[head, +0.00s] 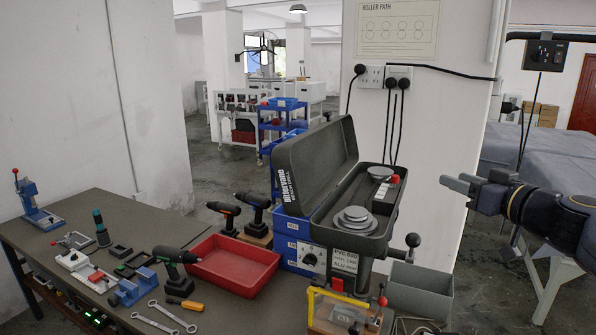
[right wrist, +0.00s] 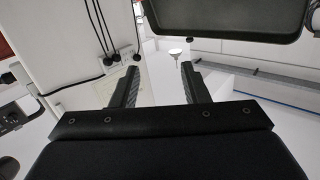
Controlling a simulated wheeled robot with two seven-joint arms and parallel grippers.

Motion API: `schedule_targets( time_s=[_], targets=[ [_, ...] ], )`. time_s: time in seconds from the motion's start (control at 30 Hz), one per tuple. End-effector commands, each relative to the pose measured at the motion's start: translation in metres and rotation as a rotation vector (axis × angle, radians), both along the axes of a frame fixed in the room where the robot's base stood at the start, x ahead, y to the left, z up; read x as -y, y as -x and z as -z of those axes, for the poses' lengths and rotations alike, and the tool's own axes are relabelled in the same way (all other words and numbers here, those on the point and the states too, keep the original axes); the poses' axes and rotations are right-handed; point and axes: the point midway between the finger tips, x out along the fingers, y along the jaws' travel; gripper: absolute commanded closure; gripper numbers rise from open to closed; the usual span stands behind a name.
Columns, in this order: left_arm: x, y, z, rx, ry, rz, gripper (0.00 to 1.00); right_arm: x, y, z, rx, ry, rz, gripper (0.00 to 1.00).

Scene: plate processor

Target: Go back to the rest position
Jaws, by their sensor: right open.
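My right gripper (head: 461,184) reaches in from the right edge of the head view, in the air to the right of the plate processor. In the right wrist view its two fingers (right wrist: 160,88) stand apart with nothing between them. The plate processor (head: 385,221) stands at the right end of the bench with its dark lid (head: 318,160) raised. Round grey plates (head: 354,219) lie stacked inside it, and another disc (head: 380,172) lies further back. My left gripper is not in the head view.
A workbench (head: 100,215) carries a red tray (head: 234,266), a drill (head: 174,266), wrenches (head: 160,318) and a blue vise (head: 132,288). A grey bin (head: 420,291) sits right of the processor. A wall pillar with sockets (head: 385,76) and hanging cables stands behind it.

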Motion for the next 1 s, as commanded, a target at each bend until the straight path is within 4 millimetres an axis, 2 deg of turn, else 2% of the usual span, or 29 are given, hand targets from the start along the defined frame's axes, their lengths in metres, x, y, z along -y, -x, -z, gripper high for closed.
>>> schedule_targets(
  time_s=[0.27, 0.47, 0.57, 0.7, 0.8, 0.9, 1.0],
  targets=[
    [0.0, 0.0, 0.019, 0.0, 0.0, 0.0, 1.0, -0.032, 0.052, 0.05, -0.163, -0.071, -0.073, 0.59],
    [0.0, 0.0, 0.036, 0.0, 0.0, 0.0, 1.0, -0.063, 0.11, 0.108, -0.348, -0.123, -0.118, 0.59],
    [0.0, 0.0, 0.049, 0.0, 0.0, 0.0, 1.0, -0.082, 0.152, 0.154, -0.485, -0.145, -0.129, 0.59],
    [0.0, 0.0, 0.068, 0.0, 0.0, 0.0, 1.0, -0.106, 0.222, 0.233, -0.709, -0.156, -0.093, 0.59],
    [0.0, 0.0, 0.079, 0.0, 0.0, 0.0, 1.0, -0.114, 0.266, 0.285, -0.847, -0.149, -0.031, 0.59],
    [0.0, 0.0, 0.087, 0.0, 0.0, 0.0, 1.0, -0.116, 0.299, 0.328, -0.948, -0.136, 0.04, 0.59],
    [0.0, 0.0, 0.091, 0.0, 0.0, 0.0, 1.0, -0.116, 0.321, 0.356, -1.013, -0.126, 0.102, 0.59]
  ],
)
